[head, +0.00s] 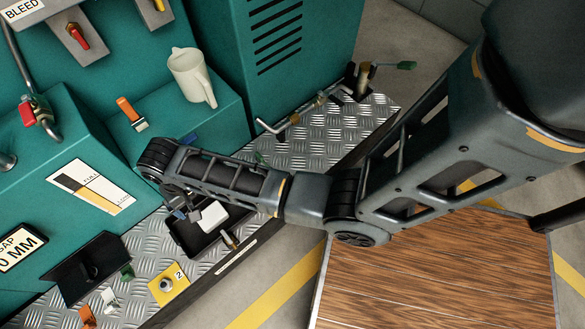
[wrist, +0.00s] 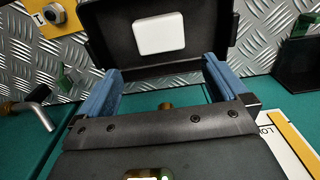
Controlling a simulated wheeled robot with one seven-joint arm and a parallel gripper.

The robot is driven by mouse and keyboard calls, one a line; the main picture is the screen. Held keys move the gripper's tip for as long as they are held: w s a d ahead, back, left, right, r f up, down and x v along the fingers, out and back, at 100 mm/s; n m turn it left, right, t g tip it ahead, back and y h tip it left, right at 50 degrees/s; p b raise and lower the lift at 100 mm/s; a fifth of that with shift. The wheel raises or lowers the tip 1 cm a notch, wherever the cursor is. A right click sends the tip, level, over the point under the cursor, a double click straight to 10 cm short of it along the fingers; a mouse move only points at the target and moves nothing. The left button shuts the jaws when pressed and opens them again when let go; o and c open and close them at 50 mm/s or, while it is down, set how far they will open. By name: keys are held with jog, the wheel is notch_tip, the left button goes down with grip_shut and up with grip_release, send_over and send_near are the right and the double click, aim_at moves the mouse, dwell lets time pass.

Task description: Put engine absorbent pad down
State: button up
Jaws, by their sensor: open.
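The engine absorbent pad is a small white rounded slab (head: 213,215). It lies inside a shallow black tray (head: 188,246) on the metal tread-plate shelf. In the wrist view the pad (wrist: 160,33) rests on the tray floor (wrist: 112,38), beyond my fingertips. My gripper (wrist: 162,72) is open, with its blue fingers spread wide and nothing between them. The fingertips are at the tray's near side, apart from the pad. In the head view my wrist hides much of the gripper (head: 183,213) and part of the tray.
A cream mug (head: 192,76) stands on the teal ledge behind my arm. A black bracket (head: 92,270), a yellow plate with a bolt (head: 167,286) and coloured clips are left of the tray. A brass fitting (head: 229,239) is by the tray. A wooden surface (head: 430,285) lies lower right.

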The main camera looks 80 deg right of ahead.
jog(key=s+d+f+n+t, duration=0.2)
jog(key=s+d+t, duration=0.15)
jog(key=s, duration=0.45)
jog(key=s+d+r+n+t+h, duration=0.15)
jog(key=s+r+t, duration=0.3)
jog(key=s, duration=0.55)
jog(key=s+a+r+n+t, duration=0.1)
jog(key=s+r, duration=0.3)
jog(key=r, duration=0.5)
jog(key=s+a+r+n+t+y, duration=0.1)
jog(key=s+a+r+t, duration=0.1)
jog(key=r, duration=0.7)
jog(key=s+a+r+n+t, duration=0.1)
jog(key=s+r+t, duration=0.3)
jog(key=r, duration=0.6)
jog(key=s+a, duration=0.1)
jog(key=s, duration=0.1)
jog(key=shift+s+a, duration=0.35)
jog(key=shift+y, duration=0.25)
notch_tip(320, 180, up, 23)
jog(key=p, duration=2.3)
